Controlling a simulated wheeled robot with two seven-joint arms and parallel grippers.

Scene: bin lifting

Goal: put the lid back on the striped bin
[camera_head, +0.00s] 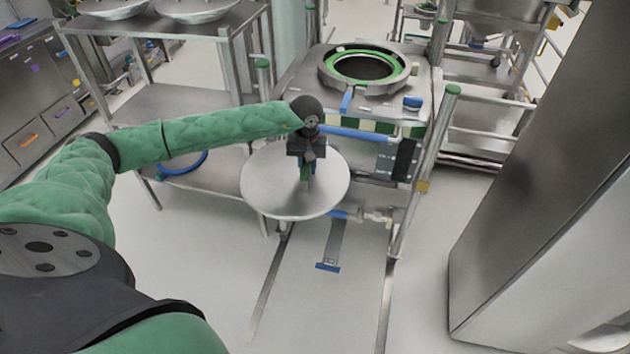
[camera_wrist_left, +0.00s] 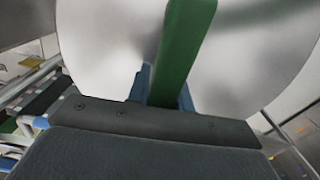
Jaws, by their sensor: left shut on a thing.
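The lid (camera_head: 268,183) is a round, shiny metal disc. My left gripper (camera_head: 306,163) is shut on its upright green handle and holds it in the air in front of the metal stand, well above the floor. In the left wrist view the green handle (camera_wrist_left: 184,55) stands between the blue fingers, with the lid (camera_wrist_left: 100,50) behind it. The striped bin (camera_head: 385,127) shows only a band of green and white stripes below the stand's top. Its round opening has a green rim (camera_head: 407,69) and is dark inside. The lid is apart from it, nearer and lower left. My right gripper is out of view.
The metal stand (camera_head: 300,85) has a blue-handled bar and posts around the bin. A steel shelf (camera_head: 130,100) with metal bowls stands at the left. A tall steel cabinet (camera_head: 540,190) fills the right. The floor in front is clear apart from rails and a pedal.

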